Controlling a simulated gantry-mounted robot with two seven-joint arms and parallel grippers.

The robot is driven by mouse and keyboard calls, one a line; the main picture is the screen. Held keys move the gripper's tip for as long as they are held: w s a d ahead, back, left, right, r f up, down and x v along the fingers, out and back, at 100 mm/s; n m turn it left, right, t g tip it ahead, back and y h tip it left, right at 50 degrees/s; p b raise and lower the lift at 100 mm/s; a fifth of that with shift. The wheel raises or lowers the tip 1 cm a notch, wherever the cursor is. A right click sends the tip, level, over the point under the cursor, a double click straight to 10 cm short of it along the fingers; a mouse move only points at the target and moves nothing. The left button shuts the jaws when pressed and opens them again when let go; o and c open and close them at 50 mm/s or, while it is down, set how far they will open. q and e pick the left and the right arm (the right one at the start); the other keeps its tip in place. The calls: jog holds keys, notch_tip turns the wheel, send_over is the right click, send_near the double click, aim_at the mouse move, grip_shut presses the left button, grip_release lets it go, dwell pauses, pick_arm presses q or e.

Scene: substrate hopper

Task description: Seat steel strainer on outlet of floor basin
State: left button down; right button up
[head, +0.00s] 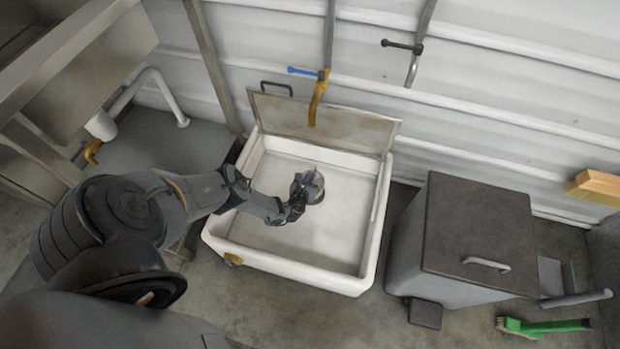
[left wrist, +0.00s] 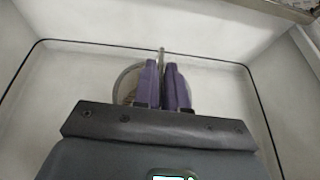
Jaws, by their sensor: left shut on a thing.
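The white floor basin (head: 264,256) stands against the wall with its grey lid or back panel raised behind it. My left gripper (head: 311,184) is inside the basin, over the middle of its floor. In the left wrist view its two purple fingers (left wrist: 163,84) are close together on a thin upright stem or handle. A round grey steel strainer (left wrist: 124,86) shows behind the fingers, partly covered by them. The strainer also shows beside the gripper in the head view (head: 319,188). The outlet is hidden, so I cannot tell whether the strainer sits on it. My right gripper is not in view.
A brass tap (head: 318,98) with a blue lever hangs above the basin's back panel. A grey lidded bin (head: 478,232) stands close at the right. A green brush (head: 540,326) lies on the floor at the lower right. The basin floor around the gripper is clear.

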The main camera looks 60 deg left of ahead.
pick_arm(q)
jog(key=shift+f, duration=0.2)
jog(key=shift+f+b, duration=0.3)
jog(key=shift+b, duration=0.1)
jog(key=shift+f, duration=0.25)
jog(key=shift+f+b, duration=0.45)
jog(key=shift+f, duration=0.1)
dwell(0.4)
jog(key=c, duration=1.1)
grip_release()
